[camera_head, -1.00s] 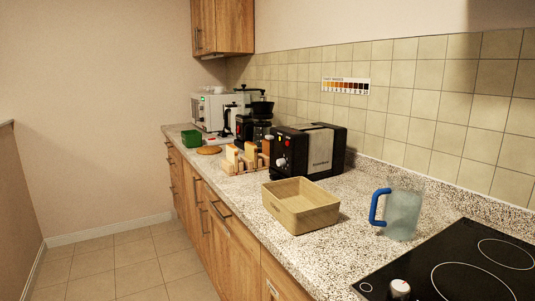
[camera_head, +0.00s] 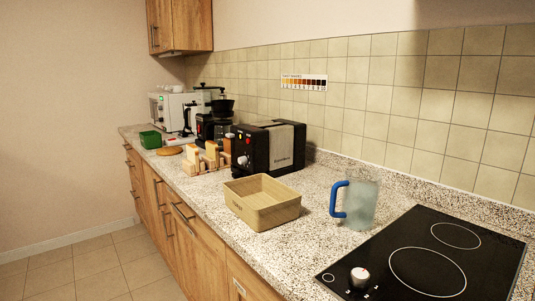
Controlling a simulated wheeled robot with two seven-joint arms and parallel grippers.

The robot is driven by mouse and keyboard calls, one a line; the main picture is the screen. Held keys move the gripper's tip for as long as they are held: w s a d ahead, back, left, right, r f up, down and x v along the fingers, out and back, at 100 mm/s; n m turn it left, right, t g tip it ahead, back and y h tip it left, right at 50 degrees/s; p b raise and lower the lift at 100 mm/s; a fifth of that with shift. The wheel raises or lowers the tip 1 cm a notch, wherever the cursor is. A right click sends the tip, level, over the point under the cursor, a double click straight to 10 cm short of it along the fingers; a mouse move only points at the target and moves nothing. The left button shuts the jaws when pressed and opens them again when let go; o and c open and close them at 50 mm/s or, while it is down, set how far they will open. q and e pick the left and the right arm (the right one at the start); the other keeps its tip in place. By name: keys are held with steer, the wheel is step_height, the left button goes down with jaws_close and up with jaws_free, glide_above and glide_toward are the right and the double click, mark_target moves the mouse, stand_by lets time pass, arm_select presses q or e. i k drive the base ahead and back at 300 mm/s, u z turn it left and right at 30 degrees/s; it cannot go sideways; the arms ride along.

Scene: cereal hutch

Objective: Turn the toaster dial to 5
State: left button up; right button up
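The toaster (camera_head: 268,148) is black with a silver side panel and stands on the counter against the tiled wall. Its narrow control end faces left and toward me, with a small white dial (camera_head: 243,160) and a red spot above it. The dial is too small to read its setting. A toast shade chart (camera_head: 304,82) with a row of colours from pale to dark is on the tiles above. Neither of my grippers shows in the view.
A wooden box (camera_head: 262,202) stands in front of the toaster, and a jug with a blue handle (camera_head: 357,203) is right of it. A rack with bread slices (camera_head: 207,158) is left of the toaster. A black cooktop (camera_head: 425,255) fills the right front.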

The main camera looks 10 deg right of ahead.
mark_target(243, 159)
steer(key=u, duration=1.1)
steer(key=i, duration=4.9)
steer(key=z, duration=4.8)
steer(key=i, duration=0.5)
steer(key=z, duration=0.05)
